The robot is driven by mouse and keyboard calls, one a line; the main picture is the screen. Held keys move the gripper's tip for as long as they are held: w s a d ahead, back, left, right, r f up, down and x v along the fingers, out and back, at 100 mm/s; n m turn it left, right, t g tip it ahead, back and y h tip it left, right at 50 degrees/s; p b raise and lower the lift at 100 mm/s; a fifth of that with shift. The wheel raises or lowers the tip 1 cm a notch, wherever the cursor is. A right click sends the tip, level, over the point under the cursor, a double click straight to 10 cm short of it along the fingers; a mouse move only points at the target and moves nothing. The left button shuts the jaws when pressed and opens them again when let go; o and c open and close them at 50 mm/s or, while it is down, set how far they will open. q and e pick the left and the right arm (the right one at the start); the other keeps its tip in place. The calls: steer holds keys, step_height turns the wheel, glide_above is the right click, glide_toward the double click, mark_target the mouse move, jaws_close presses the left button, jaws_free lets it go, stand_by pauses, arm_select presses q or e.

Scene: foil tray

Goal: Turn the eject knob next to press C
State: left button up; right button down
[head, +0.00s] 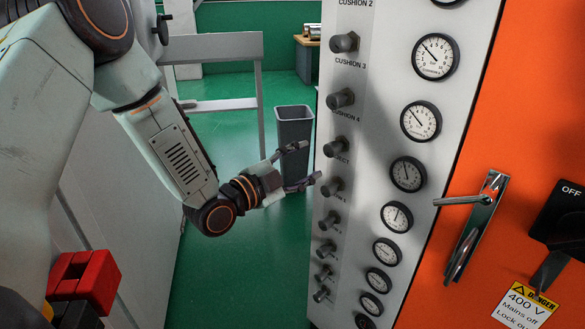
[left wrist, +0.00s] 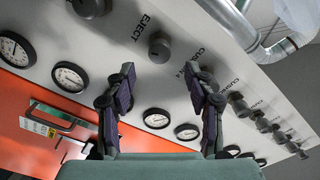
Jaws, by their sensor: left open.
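A column of dark round knobs runs down the grey panel. My left gripper (head: 311,162) is open and empty, close in front of the panel at about this knob's height. In the left wrist view its two fingers (left wrist: 159,72) stand apart, with the eject knob showing in the gap beyond their tips. I see no contact with it. No label for press C is readable. My right gripper is not in view.
Neighbouring knobs (head: 335,147) sit close above and below, and a column of gauges (head: 408,174) lies to the right. An orange door with a metal handle (head: 475,228) is further right. A grey bin (head: 294,128) stands behind the gripper on the green floor.

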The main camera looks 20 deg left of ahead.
arm_select(q)
steer(key=v, duration=0.3)
steer(key=shift+s, duration=0.15)
stand_by(2.4)
steer(key=s+f+n+g+y, duration=0.2)
steer(key=s+f+n+g, duration=0.3)
steer(key=f, duration=0.4)
steer(key=s+f+n+g+y, duration=0.25)
steer(key=s+f+n, duration=0.25)
steer(key=f+n, duration=0.35)
steer(key=s+f+n+g+y, duration=0.1)
steer(key=s+f+g, duration=0.3)
steer(key=s, duration=0.9)
steer(key=s+f+n+g+y, duration=0.1)
steer(key=s+f+g, duration=0.4)
steer(key=s+f, duration=0.4)
steer(key=s+d, duration=0.1)
steer(key=s, duration=0.4)
steer(key=shift+f, duration=0.35)
